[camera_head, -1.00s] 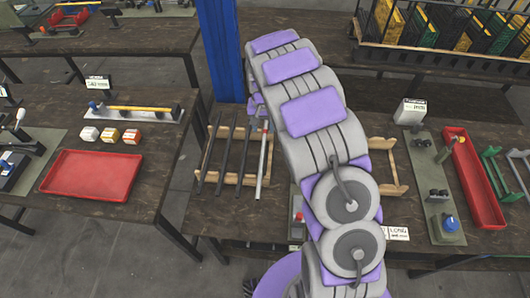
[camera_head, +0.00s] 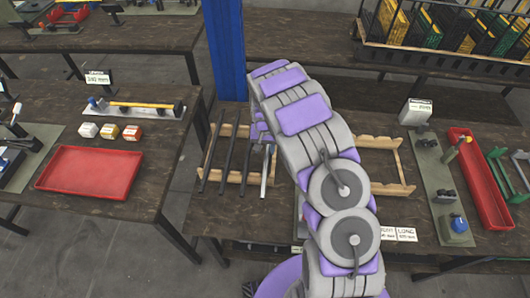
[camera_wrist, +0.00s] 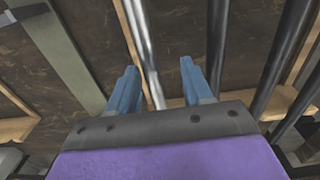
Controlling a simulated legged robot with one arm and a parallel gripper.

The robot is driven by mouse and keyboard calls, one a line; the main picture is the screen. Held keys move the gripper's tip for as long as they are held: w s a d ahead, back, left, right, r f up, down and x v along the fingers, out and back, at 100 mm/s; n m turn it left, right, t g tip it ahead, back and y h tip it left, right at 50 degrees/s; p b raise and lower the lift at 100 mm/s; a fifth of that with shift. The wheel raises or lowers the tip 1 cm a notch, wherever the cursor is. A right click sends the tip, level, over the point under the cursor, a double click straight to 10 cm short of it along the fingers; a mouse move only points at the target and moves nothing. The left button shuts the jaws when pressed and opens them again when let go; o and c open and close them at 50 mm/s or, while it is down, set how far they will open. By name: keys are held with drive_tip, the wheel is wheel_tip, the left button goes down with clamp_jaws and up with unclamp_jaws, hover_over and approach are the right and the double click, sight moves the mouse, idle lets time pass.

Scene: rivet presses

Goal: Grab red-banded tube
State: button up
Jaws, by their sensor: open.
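A silver tube (camera_head: 265,180) lies on a wooden rack (camera_head: 233,178) beside several black tubes (camera_head: 227,155) in the head view. Its upper part is hidden by my arm, and no red band shows now. In the wrist view my gripper (camera_wrist: 159,68) is open, with two blue fingers pointing at the rack. The silver tube (camera_wrist: 143,40) runs between the fingers, nearer the left one. Whether the fingers reach down beside it or are still above it I cannot tell. Black tubes (camera_wrist: 222,40) lie to the right of the right finger.
A second wooden rack (camera_head: 397,165) is right of my arm. A green plate with fittings (camera_head: 432,185) and a red tray (camera_head: 480,195) stand farther right. Another red tray (camera_head: 90,172) is on the left table. A blue post (camera_head: 224,50) rises behind the racks.

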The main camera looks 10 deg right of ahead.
drive_tip(key=shift+d, duration=0.55)
drive_tip(key=shift+c, duration=0.6)
drive_tip(key=shift+d, duration=0.3)
drive_tip(key=shift+c, duration=1.4)
drive_tip(key=shift+a, duration=0.5)
clamp_jaws()
drive_tip(key=shift+d, duration=0.1)
